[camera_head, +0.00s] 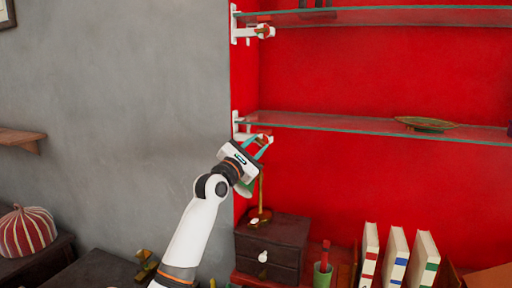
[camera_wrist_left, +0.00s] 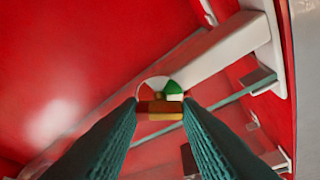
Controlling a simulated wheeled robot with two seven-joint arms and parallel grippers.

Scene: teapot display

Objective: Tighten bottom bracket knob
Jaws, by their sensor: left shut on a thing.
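The bottom bracket (camera_head: 238,125) is white, fixed to the wall at the left end of the lower glass shelf. My left gripper (camera_head: 260,142) reaches up to it from below, with its teal fingers at the bracket's front end. In the left wrist view the bottom bracket knob (camera_wrist_left: 160,107), reddish-brown and yellow, sits between the fingertips (camera_wrist_left: 160,103). The left gripper is shut on this knob. The knob is mostly hidden by the fingers in the head view. My right gripper is not in view.
The lower glass shelf (camera_head: 340,124) carries a greenish dish (camera_head: 425,124). A similar upper bracket (camera_head: 262,31) holds the upper glass shelf (camera_head: 390,16). Below stand a dark drawer box (camera_head: 272,247), a green cup (camera_head: 322,274) and several white books (camera_head: 394,258).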

